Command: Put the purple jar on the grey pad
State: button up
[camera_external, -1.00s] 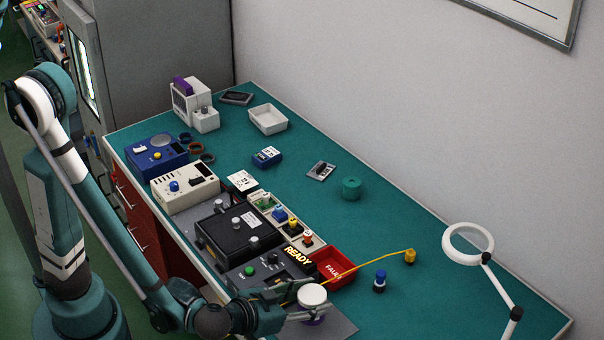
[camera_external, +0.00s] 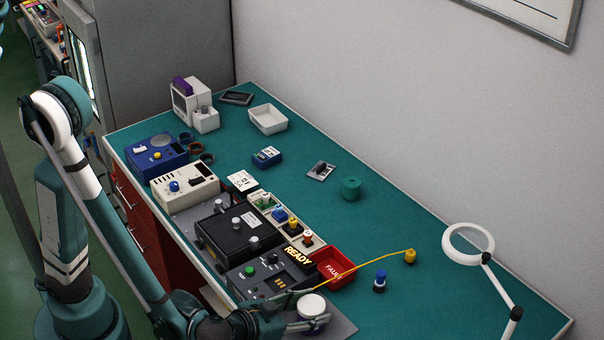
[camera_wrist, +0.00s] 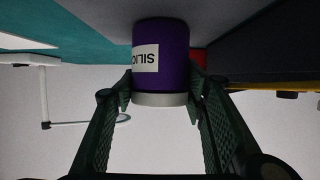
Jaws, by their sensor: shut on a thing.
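The purple jar (camera_wrist: 172,45) has a white lid and a white label; the wrist view shows it upside down. In the external view its white lid (camera_external: 311,303) is near the bottom edge, and most of its body is hidden. My gripper (camera_wrist: 168,88) is shut on the jar near the lid, one finger on each side; it also shows in the external view (camera_external: 308,324). The grey pad (camera_external: 345,327) lies at the bench's front, under and around the jar. The jar's base is at or just above the grey surface; I cannot tell whether it touches.
The black READY panel (camera_external: 262,275) stands just left of the jar, and the red FAULT bin (camera_external: 335,266) behind it. A yellow cable (camera_external: 360,265) runs near the jar to a yellow plug. A blue-and-black item (camera_external: 379,281) and a magnifier lamp (camera_external: 468,243) stand to the right.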

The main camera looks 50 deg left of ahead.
jog(key=shift+f, duration=0.15)
jog(key=o, duration=1)
jog(key=shift+o, duration=0.2)
jog(key=p+v, duration=0.2)
jog(key=v, duration=1)
jog(key=shift+w, duration=0.1)
dwell(0.8)
